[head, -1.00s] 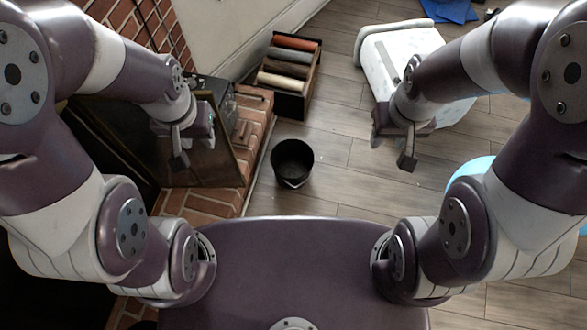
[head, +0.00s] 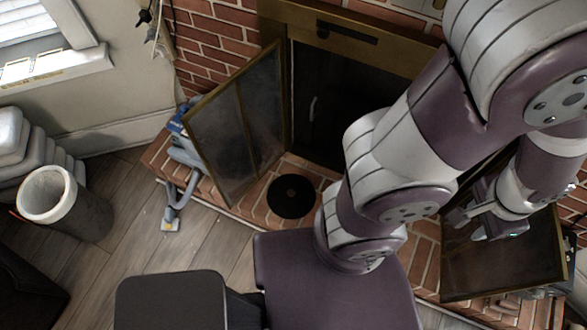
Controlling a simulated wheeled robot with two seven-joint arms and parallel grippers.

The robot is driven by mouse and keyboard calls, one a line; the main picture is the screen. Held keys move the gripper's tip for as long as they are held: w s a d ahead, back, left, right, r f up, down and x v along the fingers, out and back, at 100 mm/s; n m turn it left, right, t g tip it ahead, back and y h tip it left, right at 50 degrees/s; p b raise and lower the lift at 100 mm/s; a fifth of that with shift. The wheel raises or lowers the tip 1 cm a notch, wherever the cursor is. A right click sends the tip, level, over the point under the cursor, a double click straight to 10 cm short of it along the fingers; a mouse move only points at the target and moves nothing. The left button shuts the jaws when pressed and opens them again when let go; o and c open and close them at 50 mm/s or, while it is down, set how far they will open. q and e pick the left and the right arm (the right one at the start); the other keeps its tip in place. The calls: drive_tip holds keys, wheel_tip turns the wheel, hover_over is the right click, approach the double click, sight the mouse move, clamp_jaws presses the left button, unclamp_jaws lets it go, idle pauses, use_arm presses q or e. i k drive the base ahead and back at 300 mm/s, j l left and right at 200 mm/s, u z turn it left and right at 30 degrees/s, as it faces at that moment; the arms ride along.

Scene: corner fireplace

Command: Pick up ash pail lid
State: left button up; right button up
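The ash pail lid (head: 290,196) is a flat black disc with a small mark at its centre. It lies flat on the brick hearth in front of the firebox, near the open left glass door. The black pail is not in view now.
The open left glass door (head: 240,125) stands just behind and left of the lid. A blue-grey vacuum-like tool (head: 180,170) is on the hearth's left end. A grey bin with a white rim (head: 70,205) stands at the left. The wooden floor (head: 150,225) between is mostly clear.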

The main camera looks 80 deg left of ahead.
sight(291, 194)
drive_tip(key=u, duration=3)
drive_tip(key=z, duration=3.55)
drive_tip(key=u, duration=0.65)
drive_tip(key=j+u, duration=0.1)
drive_tip(key=u, duration=0.35)
drive_tip(key=k+j+u, duration=0.1)
drive_tip(key=u, duration=0.3)
drive_tip(key=j+u, duration=0.25)
drive_tip(key=u, duration=0.2)
drive_tip(key=j+u, duration=0.15)
drive_tip(key=u, duration=0.3)
